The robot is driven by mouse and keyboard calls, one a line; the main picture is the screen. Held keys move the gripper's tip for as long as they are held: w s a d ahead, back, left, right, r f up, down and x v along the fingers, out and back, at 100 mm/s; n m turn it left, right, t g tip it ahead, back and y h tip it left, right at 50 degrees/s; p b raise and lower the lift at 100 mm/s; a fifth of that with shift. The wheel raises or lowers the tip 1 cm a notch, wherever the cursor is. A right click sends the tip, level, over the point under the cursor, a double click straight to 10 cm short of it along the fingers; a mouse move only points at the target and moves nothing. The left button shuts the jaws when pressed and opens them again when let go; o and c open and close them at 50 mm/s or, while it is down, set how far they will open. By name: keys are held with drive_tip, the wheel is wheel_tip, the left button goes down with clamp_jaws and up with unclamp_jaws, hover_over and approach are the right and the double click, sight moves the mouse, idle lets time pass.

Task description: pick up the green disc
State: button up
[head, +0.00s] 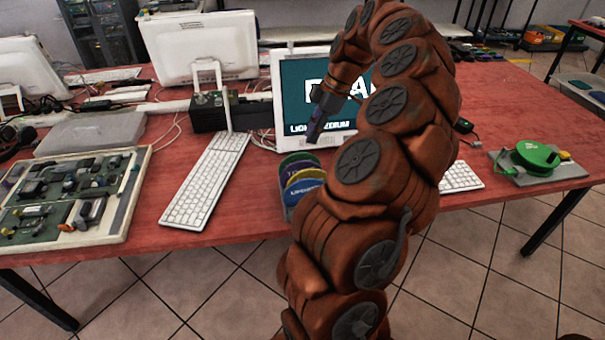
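A small grey rack (287,208) on the red table holds several upright discs in a row. The green disc (297,157) is at the back, with mostly its upper edge showing. A purple disc (291,169), a yellow disc (306,176) and a blue disc (303,190) stand in front and cover the rest of it. My gripper (314,136) points down just above and slightly right of the discs, in front of the monitor. It looks apart from the green disc. Its fingers are too small and dark to tell whether they are open. My arm hides the rack's right side.
A monitor (294,98) stands behind the rack. A white keyboard (205,180) lies to the left, beside a tray of electronic parts (135,190). Another keyboard (460,177) and a green round reel (534,157) on a grey board are at right. Cables lie near the black box (207,112).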

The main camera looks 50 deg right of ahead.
drive_tip(key=shift+s+d+f, duration=0.25)
drive_tip(key=shift+d+f, duration=0.2)
drive_tip(key=shift+f, duration=0.05)
drive_tip(key=shift+p+x, duration=1.1)
drive_tip(key=shift+x, duration=4.7)
drive_tip(key=shift+w+a, duration=0.1)
drive_tip(key=shift+a, duration=0.05)
drive_tip(key=shift+c, duration=0.2)
clamp_jaws()
